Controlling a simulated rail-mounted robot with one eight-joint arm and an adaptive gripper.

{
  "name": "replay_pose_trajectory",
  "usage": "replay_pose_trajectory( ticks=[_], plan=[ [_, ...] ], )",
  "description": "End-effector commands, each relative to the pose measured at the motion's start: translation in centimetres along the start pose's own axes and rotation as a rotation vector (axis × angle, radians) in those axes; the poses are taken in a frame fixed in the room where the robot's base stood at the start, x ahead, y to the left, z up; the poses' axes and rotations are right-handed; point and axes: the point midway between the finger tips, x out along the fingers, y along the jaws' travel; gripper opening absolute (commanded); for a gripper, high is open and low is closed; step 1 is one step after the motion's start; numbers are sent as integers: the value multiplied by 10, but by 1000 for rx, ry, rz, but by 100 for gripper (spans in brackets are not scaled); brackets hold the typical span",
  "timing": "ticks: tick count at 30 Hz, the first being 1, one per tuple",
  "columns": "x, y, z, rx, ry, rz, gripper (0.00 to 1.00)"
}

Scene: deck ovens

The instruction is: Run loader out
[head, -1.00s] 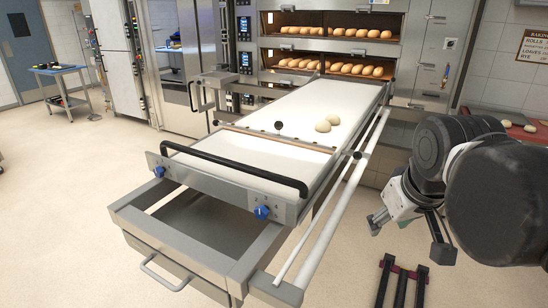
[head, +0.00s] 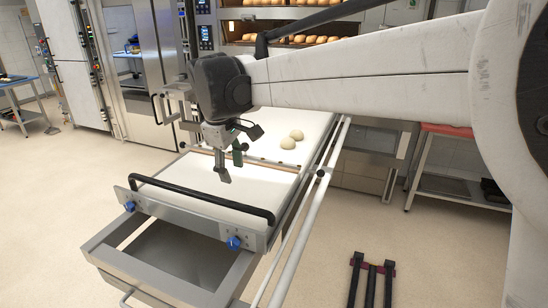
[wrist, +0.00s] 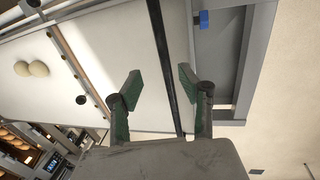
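The loader (head: 190,188) is a long white belt on a steel frame, running from the deck oven toward the front. Its black handle bar (head: 200,199) crosses the front end, with a blue knob (head: 234,243) near each corner. My gripper (head: 230,166) is open and empty above the belt, just behind the handle. In the wrist view the handle bar (wrist: 159,45) runs between the spread fingers (wrist: 160,85) in the picture, apart from them.
Deck ovens (head: 290,38) with rows of bread stand behind the loader. A red-topped table (head: 452,130) is at the right. A black rack-like stand (head: 372,275) is on the floor at the front right. A blue-topped table (head: 22,85) is at the far left. The floor left of the loader is clear.

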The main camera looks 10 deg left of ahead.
Motion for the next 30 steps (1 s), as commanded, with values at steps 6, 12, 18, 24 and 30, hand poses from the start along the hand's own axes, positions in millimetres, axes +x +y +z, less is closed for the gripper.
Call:
replay_pose_trajectory(
  ticks=[6, 12, 18, 24, 30],
  plan=[
    [3, -4, -18, -45, -13, -6, 38],
    [25, -4, -17, -43, -13, -6, 38],
    [62, -4, -17, -42, -12, -6, 38],
    [99, -4, -17, -43, -12, -6, 38],
    [126, -4, -16, -43, -12, -6, 38]
  ],
)
